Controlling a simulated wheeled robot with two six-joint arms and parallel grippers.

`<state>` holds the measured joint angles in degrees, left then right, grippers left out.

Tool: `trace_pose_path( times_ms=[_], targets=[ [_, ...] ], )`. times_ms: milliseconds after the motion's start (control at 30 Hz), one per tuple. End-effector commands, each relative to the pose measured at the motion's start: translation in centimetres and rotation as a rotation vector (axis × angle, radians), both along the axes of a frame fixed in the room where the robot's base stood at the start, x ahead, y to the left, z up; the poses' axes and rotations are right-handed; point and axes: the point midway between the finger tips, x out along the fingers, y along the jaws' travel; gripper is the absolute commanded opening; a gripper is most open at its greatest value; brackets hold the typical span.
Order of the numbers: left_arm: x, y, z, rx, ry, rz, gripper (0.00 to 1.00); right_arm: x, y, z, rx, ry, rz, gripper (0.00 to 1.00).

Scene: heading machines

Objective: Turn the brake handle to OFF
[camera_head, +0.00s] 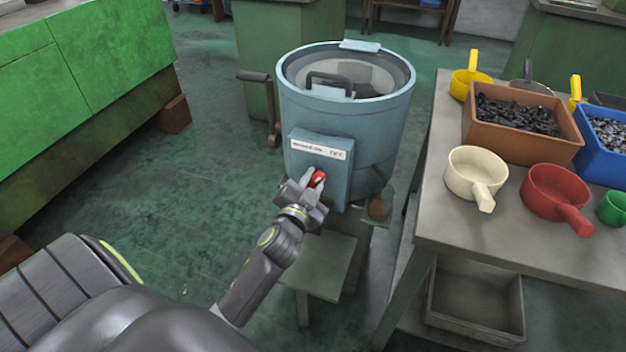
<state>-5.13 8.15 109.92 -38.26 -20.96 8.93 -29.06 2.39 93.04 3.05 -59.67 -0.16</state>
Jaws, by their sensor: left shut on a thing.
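A light blue round drum machine (345,115) stands in the middle on a stand. A box (338,178) on its front carries a white label strip (318,149), whose print is too small to read surely. Just below the label is the red brake handle (318,177), mostly hidden by my fingers. My left gripper (313,182) is shut on the red handle, its arm reaching up from below. Which way the handle points cannot be told. My right gripper is not in view.
A grey table (472,222) on the right holds a brown bin of dark parts (527,145), a blue bin (600,160), a cream scoop (477,172) and a red scoop (553,192). A crank (268,110) sticks out left of the drum. Green floor is clear at left.

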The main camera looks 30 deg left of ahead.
Motion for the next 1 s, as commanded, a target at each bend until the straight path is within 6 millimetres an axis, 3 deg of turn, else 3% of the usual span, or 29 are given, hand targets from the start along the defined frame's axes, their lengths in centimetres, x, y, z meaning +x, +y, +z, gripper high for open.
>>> trace_pose_path(
  times_ms=[200,233,400,767,1000],
  targets=[
    [0.0,0.0,-0.1,0.003,0.003,0.000,0.00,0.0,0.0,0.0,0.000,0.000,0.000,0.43],
    [0.0,0.0,-0.1,0.003,0.004,0.001,0.21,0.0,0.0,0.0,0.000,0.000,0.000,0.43],
    [0.0,0.0,-0.1,0.003,0.002,0.001,0.42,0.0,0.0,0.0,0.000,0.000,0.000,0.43],
    [-0.5,-0.1,-0.1,0.000,0.002,0.000,0.42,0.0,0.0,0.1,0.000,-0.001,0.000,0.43],
    [-4.1,-0.9,-0.1,-0.002,0.004,0.002,0.42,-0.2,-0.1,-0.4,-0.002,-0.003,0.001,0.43]
  ],
)
